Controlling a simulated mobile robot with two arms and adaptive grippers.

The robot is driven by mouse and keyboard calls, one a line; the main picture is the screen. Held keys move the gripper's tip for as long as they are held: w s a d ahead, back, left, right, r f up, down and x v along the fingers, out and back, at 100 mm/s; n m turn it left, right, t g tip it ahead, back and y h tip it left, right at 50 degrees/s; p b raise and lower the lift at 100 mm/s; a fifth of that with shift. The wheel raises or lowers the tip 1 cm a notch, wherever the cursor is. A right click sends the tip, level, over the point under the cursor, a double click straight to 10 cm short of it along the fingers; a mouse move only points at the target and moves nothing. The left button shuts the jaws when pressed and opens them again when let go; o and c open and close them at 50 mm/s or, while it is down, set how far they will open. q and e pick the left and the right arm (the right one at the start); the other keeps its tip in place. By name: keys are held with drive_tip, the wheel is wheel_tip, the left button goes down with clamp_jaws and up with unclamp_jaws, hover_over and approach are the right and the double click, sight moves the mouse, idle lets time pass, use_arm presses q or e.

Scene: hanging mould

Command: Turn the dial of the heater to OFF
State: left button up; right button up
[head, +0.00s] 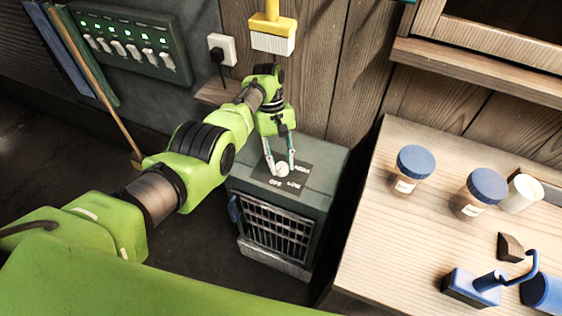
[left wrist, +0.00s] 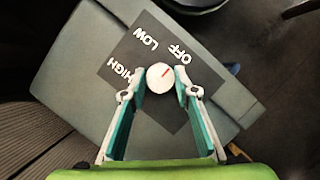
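The heater (head: 315,205) is a dark green-grey box with a front grille, standing on the floor against the wall. On its top is a black plate (head: 264,183) marked OFF, LOW and HIGH. The round white dial (head: 283,170) sits on this plate. In the left wrist view the dial (left wrist: 158,82) has a red mark pointing up and right, towards the word OFF. My left gripper (head: 280,171) reaches down over the heater, one finger on each side of the dial. In the left wrist view the fingers (left wrist: 160,85) are open, with small gaps beside the dial. My right gripper is out of view.
A wooden bench (head: 390,240) at right holds blue-lidded jars (head: 408,172), a white cup (head: 521,193) and a blue tool (head: 480,287). A yellow brush (head: 272,35), a socket (head: 222,49) and a switch panel (head: 125,42) are on the wall behind.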

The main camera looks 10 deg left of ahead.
use_arm(q)
drive_tip(key=o, duration=0.3)
drive_tip(key=v, duration=0.7)
drive_tip(key=shift+r, duration=0.1)
idle(0.6)
